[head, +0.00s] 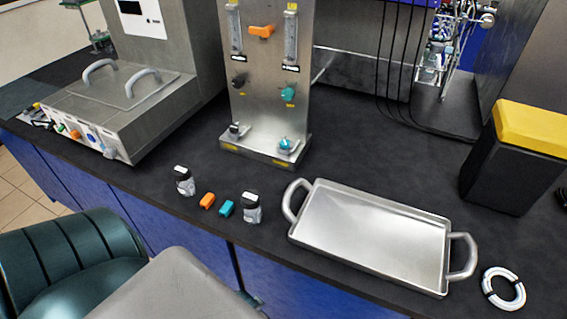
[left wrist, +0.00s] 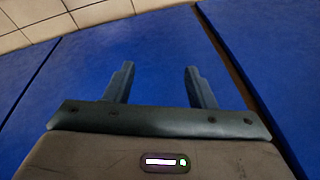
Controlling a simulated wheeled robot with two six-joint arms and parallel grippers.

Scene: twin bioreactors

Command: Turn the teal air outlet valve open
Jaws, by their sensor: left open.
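An upright metal panel (head: 262,75) stands on the dark bench in the head view. It carries a teal valve (head: 288,93) at mid-height on its right and a teal knob (head: 286,145) on its foot. I cannot tell which of the two is the air outlet valve, nor how far either is turned. My left gripper (left wrist: 159,70) is open and empty in the left wrist view, in front of blue cabinet fronts and away from the panel. It does not show in the head view. My right gripper is in neither view.
The panel also has an orange valve (head: 262,31) and black knobs. Two small jars (head: 184,181), an orange block (head: 207,201), a teal block (head: 227,208) and a metal tray (head: 375,235) lie nearer the bench edge. A yellow-topped black box (head: 510,165) stands right.

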